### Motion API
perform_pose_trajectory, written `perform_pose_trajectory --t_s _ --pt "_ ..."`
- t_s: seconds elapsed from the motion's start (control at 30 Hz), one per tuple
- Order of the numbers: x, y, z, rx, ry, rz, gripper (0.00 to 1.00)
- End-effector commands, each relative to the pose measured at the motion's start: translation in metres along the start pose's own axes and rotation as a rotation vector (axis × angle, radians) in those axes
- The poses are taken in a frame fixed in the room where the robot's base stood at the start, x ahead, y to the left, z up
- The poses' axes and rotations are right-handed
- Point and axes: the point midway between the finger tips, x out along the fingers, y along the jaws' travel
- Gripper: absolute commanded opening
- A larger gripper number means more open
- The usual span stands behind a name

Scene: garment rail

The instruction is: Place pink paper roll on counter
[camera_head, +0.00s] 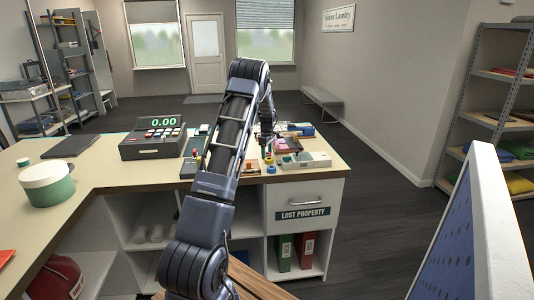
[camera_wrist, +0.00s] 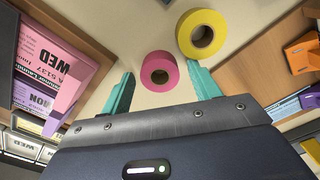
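The pink paper roll (camera_wrist: 160,71) stands on a pale surface in the wrist view, its dark core facing the camera. My gripper (camera_wrist: 163,74) is open, with one teal finger to the left of the pink roll and the other to its right. I see gaps beside the roll; its height relative to the fingertips is unclear. A yellow roll (camera_wrist: 201,34) stands close at the upper right, near the right fingertip. The counter (camera_head: 112,178) has a cream top in the head view. There the arm reaches over its right end, and I cannot single out the pink roll.
Wooden dividers (camera_wrist: 249,56) and printed cards (camera_wrist: 56,72) flank the rolls. On the counter are a cash register (camera_head: 153,139), a green-and-white tub (camera_head: 47,183) and small items in trays (camera_head: 304,160). The counter's left middle is clear.

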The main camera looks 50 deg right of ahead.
Motion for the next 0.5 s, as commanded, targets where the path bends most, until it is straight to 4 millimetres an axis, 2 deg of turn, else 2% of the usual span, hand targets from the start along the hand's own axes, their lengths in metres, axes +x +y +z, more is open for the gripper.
perform_pose_trajectory --t_s 0.27,0.37,0.5 --pt "-0.003 0.0 0.0 0.0 0.0 0.0 0.62" --pt "-0.013 0.001 0.0 0.0 0.0 0.002 0.62" --pt "-0.036 0.001 0.0 0.0 0.0 0.003 0.62"
